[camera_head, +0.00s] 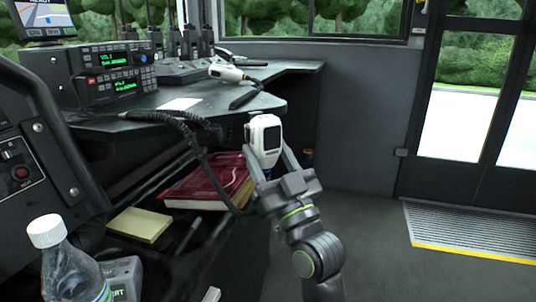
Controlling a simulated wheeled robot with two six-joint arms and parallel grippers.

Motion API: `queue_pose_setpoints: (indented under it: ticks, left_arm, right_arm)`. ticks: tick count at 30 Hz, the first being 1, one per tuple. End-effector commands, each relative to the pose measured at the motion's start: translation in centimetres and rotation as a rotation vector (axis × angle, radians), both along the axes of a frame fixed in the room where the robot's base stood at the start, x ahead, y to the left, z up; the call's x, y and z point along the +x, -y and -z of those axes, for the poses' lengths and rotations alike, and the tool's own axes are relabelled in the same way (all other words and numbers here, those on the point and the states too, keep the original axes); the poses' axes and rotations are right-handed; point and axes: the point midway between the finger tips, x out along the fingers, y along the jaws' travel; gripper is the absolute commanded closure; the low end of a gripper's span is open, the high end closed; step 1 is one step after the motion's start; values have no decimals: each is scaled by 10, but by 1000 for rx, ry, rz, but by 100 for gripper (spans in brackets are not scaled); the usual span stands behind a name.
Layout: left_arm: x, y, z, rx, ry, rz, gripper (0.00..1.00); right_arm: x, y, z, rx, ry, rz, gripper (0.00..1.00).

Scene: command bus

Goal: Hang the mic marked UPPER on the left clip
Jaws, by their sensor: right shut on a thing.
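My right gripper (268,152) is shut on a white hand mic (265,133), held upright in front of the desk edge. A black coiled cord (196,150) hangs in a loop from the desk and runs down toward the gripper. I cannot read any marking on the mic. A second white mic (227,72) lies on the desk top, with a dark cord beside it. Two stacked radios with green displays, an upper radio (118,57) and a lower radio (115,86), stand at the left of the desk. I cannot make out the clips. My left gripper is out of view.
A red book (205,182) and a yellow notepad (139,225) lie on the shelf below the desk (185,118). A bottle with a white cap (66,262) stands at the lower left. The floor (375,245) at right is clear, toward the door.

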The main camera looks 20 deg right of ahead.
Motion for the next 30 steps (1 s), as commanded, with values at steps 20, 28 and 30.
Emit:
queue_pose_setpoints:
  ticks: [20, 28, 30]
  left_arm:
    - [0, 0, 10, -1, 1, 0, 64]
    - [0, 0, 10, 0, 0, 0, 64]
    - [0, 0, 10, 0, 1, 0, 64]
  right_arm:
    - [0, 0, 11, 1, 1, -1, 68]
    - [0, 0, 11, 0, 1, 0, 68]
    - [0, 0, 11, 0, 1, 0, 68]
